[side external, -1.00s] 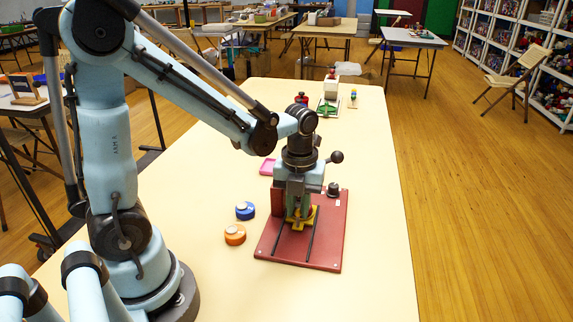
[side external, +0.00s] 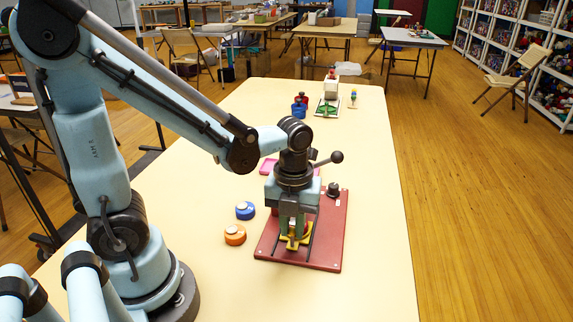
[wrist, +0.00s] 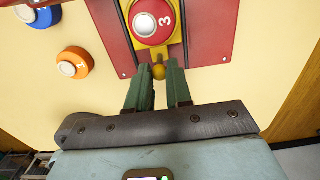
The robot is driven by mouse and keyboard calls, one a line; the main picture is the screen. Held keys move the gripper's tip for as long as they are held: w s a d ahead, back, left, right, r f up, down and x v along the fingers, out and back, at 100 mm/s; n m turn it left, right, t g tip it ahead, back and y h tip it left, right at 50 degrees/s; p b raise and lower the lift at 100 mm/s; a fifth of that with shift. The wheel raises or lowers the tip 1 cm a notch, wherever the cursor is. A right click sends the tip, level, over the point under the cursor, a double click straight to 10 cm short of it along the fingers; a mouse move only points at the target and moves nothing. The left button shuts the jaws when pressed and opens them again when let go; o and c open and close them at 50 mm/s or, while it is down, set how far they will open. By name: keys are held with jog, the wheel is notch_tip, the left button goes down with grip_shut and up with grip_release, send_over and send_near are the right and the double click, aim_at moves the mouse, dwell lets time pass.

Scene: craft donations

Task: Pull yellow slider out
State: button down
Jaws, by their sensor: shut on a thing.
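The yellow slider (side external: 305,239) lies on the red baseboard (side external: 328,250), near its front edge; its yellow frame (wrist: 132,9) also shows in the wrist view. A red disc marked 3 (wrist: 152,20) rests on it. The slider's round yellow knob (wrist: 158,72) projects past the board's edge in the wrist view. My gripper (wrist: 160,75) is shut on the slider, with its green fingers on both sides of the knob. In the side view my gripper (side external: 293,234) hides part of the slider.
A blue disc (side external: 245,211) and an orange disc (side external: 235,235) lie left of the board. A lever with a dark ball (side external: 337,157) rises behind my gripper. A dark knobbed piece (side external: 333,189) stands on the board's right side. The table right of the board is clear.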

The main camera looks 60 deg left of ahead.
jog(key=shift+s+d, duration=1.35)
jog(key=shift+d, duration=0.05)
jog(key=c, duration=1.1)
grip_release()
notch_tip(320, 180, up, 8)
jog(key=shift+f, duration=0.25)
